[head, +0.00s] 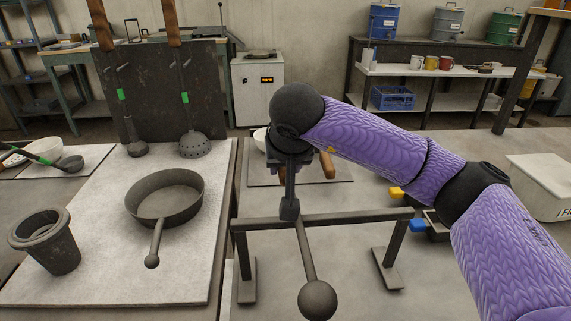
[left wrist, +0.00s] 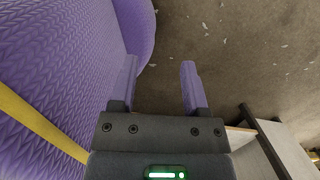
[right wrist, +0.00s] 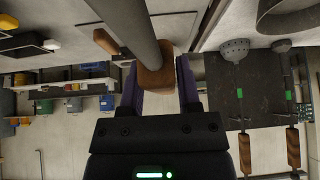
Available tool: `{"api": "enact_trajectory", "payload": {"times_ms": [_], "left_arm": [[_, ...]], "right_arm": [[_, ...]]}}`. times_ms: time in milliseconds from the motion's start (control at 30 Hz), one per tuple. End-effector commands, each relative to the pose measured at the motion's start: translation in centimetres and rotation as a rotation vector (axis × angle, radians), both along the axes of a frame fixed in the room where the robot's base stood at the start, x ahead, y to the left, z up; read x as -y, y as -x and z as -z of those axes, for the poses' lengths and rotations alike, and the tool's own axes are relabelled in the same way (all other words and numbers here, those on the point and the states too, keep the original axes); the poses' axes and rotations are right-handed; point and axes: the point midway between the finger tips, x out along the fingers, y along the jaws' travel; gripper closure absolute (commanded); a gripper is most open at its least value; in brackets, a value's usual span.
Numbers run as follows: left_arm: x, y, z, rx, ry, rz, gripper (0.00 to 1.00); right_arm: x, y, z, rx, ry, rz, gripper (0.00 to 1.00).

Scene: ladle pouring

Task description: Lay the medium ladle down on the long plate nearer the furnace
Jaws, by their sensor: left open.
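The plate nearer the furnace (head: 262,179) lies behind the stand, partly hidden by my arm. My left gripper (left wrist: 160,85) is open and empty over the floor.
The dark stand (head: 350,218) crosses in front of the plate. A wooden handle (head: 327,166) and part of a white bowl (head: 260,138) show there. A pan (head: 165,199) and dark pot (head: 50,248) occupy the left board. The furnace (head: 258,88) stands behind.

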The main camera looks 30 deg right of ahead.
Motion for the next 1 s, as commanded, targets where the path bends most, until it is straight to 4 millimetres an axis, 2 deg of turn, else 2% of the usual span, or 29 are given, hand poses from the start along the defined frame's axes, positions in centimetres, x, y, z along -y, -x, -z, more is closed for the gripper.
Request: {"api": "enact_trajectory", "payload": {"times_ms": [33, 133, 167, 367, 433, 700, 833, 1000], "left_arm": [[0.0, 0.0, 0.0, 0.001, 0.000, 0.000, 0.41], [-0.1, -0.1, 0.0, 0.002, -0.001, 0.000, 0.41], [-0.1, -0.2, 0.0, 0.003, -0.001, 0.000, 0.41], [-0.2, -0.8, 0.1, 0.013, -0.003, 0.001, 0.41], [-0.2, -1.1, -0.2, 0.018, -0.003, 0.002, 0.41], [-0.1, -1.9, -3.0, 0.049, 0.002, 0.005, 0.41], [-0.1, -1.7, -3.6, 0.051, 0.004, 0.008, 0.41], [-0.1, -1.3, -4.5, 0.052, 0.005, 0.010, 0.41]], "right_arm": [[0.0, 0.0, 0.0, 0.000, 0.000, 0.000, 0.45], [0.0, 0.0, 0.0, -0.001, 0.000, 0.001, 0.24], [0.0, 0.0, 0.0, -0.001, 0.000, 0.001, 0.21], [0.0, 0.1, 0.2, -0.008, 0.001, 0.000, 0.21], [-0.1, 0.3, -0.4, -0.006, 0.001, -0.001, 0.21], [-1.5, 3.6, -6.4, 0.003, 0.001, -0.001, 0.21], [-2.0, 4.7, -7.9, 0.000, 0.000, 0.000, 0.21], [-2.1, 5.2, -9.2, -0.001, 0.000, 0.001, 0.21]]}}
